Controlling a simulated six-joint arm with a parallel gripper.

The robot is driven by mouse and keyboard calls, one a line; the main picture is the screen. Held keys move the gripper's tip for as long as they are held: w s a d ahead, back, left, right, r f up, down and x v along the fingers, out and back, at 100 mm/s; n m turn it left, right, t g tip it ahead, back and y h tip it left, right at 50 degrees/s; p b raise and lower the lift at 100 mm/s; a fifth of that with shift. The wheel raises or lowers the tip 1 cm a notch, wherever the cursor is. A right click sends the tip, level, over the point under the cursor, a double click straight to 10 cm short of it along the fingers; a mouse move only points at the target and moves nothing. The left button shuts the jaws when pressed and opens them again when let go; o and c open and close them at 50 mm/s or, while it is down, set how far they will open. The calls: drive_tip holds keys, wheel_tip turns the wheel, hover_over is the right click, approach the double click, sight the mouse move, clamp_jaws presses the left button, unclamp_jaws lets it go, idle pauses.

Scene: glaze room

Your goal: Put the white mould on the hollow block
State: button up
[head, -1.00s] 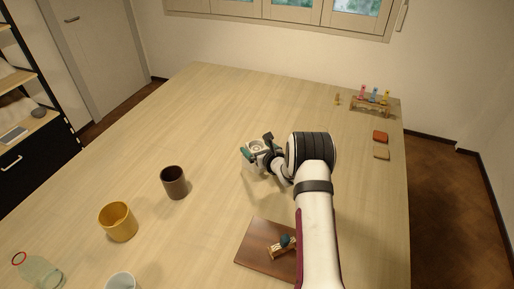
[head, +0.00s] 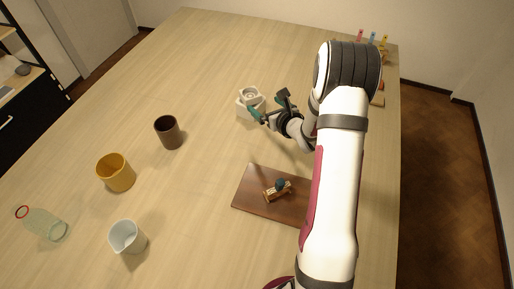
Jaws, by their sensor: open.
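The white mould (head: 249,93), a small pale piece with a round hollow in its top, appears to rest on the pale hollow block (head: 244,112), upright on the table. The two are close in colour, so the line between them is hard to make out. My gripper (head: 269,104) is just to the right of them, its teal-tipped fingers spread apart with nothing seen between them. The nearer fingertip overlaps the block's lower right in the picture; I cannot tell whether it touches.
A brown board (head: 253,206) bears a small wooden stand (head: 271,193) with a dark teal ball (head: 281,184). The table's far left is clear.

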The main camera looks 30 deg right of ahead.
drive_tip(key=s+a+r+m+g+h, duration=0.2)
drive_tip(key=s+a+r+m+g, duration=0.35)
drive_tip(key=m, duration=0.95)
drive_tip(key=s+a+r+m+g+y, duration=0.1)
drive_tip(key=s+a+r+m+g, duration=0.1)
drive_tip(key=s+a+m, duration=0.3)
drive_tip(key=s+a+r+m+g+y, duration=0.1)
drive_tip(key=s+a+m, duration=0.5)
drive_tip(key=s+m, duration=0.6)
drive_tip(key=s+a+r+m+g+y, duration=0.1)
drive_tip(key=s+a+r+m+g, duration=0.2)
drive_tip(key=s+m, duration=0.6)
drive_tip(key=s+a+g, duration=0.2)
drive_tip(key=s, duration=0.3)
drive_tip(key=shift+a+m+y, duration=0.3)
drive_tip(key=shift+a+y, duration=0.05)
drive_tip(key=shift+y, duration=0.05)
drive_tip(key=shift+s, duration=0.1)
